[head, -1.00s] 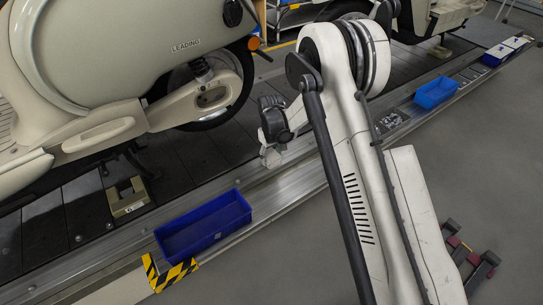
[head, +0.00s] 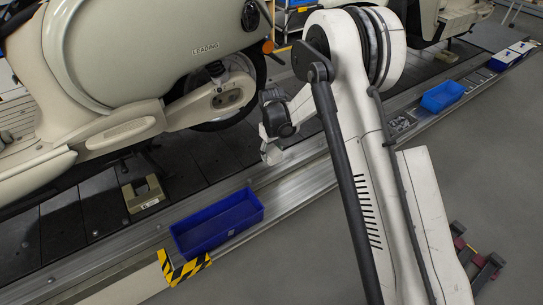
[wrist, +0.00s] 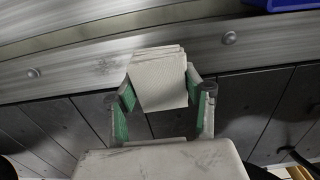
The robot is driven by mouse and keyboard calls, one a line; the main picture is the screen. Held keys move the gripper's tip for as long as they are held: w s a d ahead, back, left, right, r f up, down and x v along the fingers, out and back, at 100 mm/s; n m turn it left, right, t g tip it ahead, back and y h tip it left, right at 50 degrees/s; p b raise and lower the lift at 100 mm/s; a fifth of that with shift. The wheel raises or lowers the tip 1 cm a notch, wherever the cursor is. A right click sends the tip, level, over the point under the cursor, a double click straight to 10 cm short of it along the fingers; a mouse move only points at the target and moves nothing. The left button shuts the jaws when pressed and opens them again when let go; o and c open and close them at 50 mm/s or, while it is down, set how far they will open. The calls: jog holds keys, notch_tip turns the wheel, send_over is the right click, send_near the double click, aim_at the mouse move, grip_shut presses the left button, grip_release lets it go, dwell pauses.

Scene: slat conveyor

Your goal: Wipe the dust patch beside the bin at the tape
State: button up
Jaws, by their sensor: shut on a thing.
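In the wrist view, my gripper (wrist: 160,95) is shut on a folded beige cloth (wrist: 160,80), its green-padded fingers on either side. The cloth is over the metal ledge and dark slats; I cannot tell whether it touches. In the head view, the gripper end (head: 272,150) is small and partly hidden by my arm, up and right of the blue bin (head: 240,218). Yellow-black tape (head: 183,270) marks the ledge at the bin's near left corner. A faint grey smudge (wrist: 105,67) shows on the ledge in the wrist view; I cannot tell if it is the dust patch.
A cream scooter (head: 150,60) stands on the slat conveyor behind the ledge. A beige block (head: 143,194) sits on the slats. A grey tray (head: 400,124) and another blue bin (head: 442,96) stand farther along the ledge. A blue edge (wrist: 290,4) shows in the wrist view.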

aim_at(272, 151)
jog(key=shift+r+p, duration=0.55)
jog(key=shift+r, duration=1.05)
